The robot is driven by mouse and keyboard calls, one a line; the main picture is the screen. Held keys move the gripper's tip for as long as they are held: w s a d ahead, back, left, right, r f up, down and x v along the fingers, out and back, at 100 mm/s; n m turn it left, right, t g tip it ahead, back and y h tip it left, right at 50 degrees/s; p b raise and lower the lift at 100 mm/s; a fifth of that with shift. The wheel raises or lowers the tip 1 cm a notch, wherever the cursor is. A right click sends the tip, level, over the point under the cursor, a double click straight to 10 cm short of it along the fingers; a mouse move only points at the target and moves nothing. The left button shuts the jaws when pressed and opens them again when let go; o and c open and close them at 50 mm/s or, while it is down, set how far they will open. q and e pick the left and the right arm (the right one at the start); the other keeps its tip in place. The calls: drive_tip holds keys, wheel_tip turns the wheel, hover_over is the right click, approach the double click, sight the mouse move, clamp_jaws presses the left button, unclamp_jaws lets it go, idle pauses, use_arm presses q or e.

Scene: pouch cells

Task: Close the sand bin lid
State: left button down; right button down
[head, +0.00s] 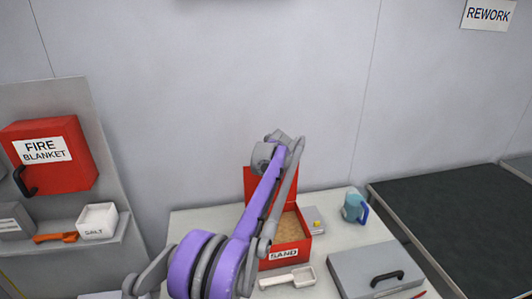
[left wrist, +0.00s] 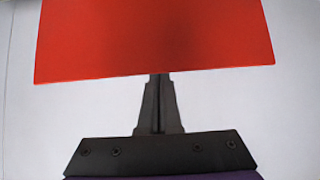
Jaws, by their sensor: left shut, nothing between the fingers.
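The red sand bin (head: 303,246) stands on the light table and carries a SAND label on its front. Its lid (head: 252,181) stands up at the back, so the bin is open and tan sand shows inside. In the left wrist view the lid (left wrist: 155,40) is a broad red panel across the top. My left gripper (left wrist: 160,78) is shut and empty, with its fingertips at the lid's lower edge in that picture. I cannot tell whether they touch it. In the head view my arm crosses in front of the bin and the fingers are hidden. My right gripper is not in view.
A white scoop (head: 288,278) lies in front of the bin. A teal mug (head: 355,206) and a small grey box (head: 314,222) stand to its right, with a grey case (head: 372,262) nearer. A fire blanket box (head: 75,172) and shelf are at left. A wall is behind.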

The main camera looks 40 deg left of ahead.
use_arm(q)
drive_tip(key=shift+s+d, duration=0.15)
drive_tip(key=shift+d, duration=0.05)
drive_tip(key=shift+f, duration=0.15)
drive_tip(key=shift+d, duration=0.15)
